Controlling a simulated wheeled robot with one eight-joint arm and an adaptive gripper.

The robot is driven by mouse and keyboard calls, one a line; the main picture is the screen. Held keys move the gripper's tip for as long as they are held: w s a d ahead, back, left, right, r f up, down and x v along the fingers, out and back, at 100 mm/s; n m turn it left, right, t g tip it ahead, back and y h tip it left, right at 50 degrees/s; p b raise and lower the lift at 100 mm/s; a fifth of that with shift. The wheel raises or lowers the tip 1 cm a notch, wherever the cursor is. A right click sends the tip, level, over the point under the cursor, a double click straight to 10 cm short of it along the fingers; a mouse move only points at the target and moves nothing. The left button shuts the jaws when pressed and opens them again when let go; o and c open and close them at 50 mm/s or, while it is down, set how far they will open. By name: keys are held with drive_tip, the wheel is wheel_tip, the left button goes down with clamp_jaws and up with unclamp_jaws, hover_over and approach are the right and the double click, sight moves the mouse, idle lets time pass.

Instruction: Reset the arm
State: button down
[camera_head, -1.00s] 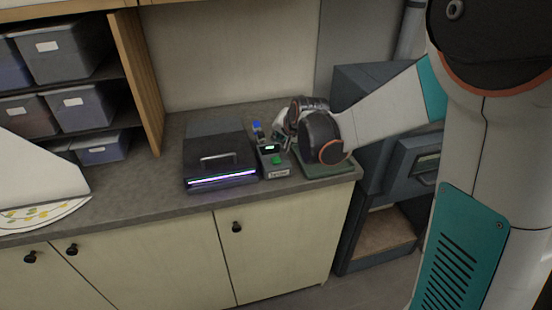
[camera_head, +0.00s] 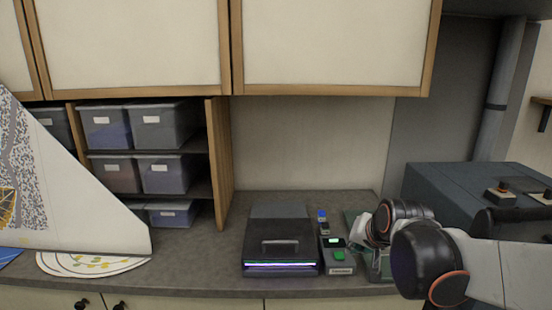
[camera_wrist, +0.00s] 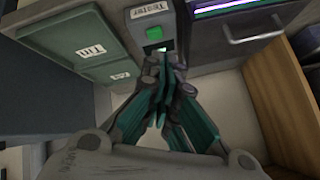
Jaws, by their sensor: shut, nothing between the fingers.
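My arm reaches in from the right in the head view, and my gripper (camera_head: 366,230) is at the counter, beside the small grey tester box (camera_head: 339,262) and partly hidden by my wrist. In the wrist view my gripper's teal fingers (camera_wrist: 163,78) are together with nothing between them. Their tips are close to the tester box (camera_wrist: 148,50), just below its lit green button in the picture. I cannot tell whether they touch it.
A black box (camera_head: 281,228) with a glowing front slot stands left of the tester. A green tray (camera_wrist: 90,45) lies on its other side. Grey bins (camera_head: 165,173) fill shelves at left. Upper cabinets (camera_head: 320,45) hang above. A dark blue-grey unit (camera_head: 450,190) stands right.

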drive_tip(key=s+f+n+b, duration=0.2)
drive_tip(key=s, duration=0.9)
drive_tip(key=s+f+n+g+b, duration=0.1)
drive_tip(key=s+f+n, duration=0.1)
drive_tip(key=s, duration=0.9)
drive_tip(key=shift+s+f+n+h+b, duration=0.15)
drive_tip(key=shift+f+n+h+b, duration=0.2)
drive_tip(key=shift+n, duration=0.25)
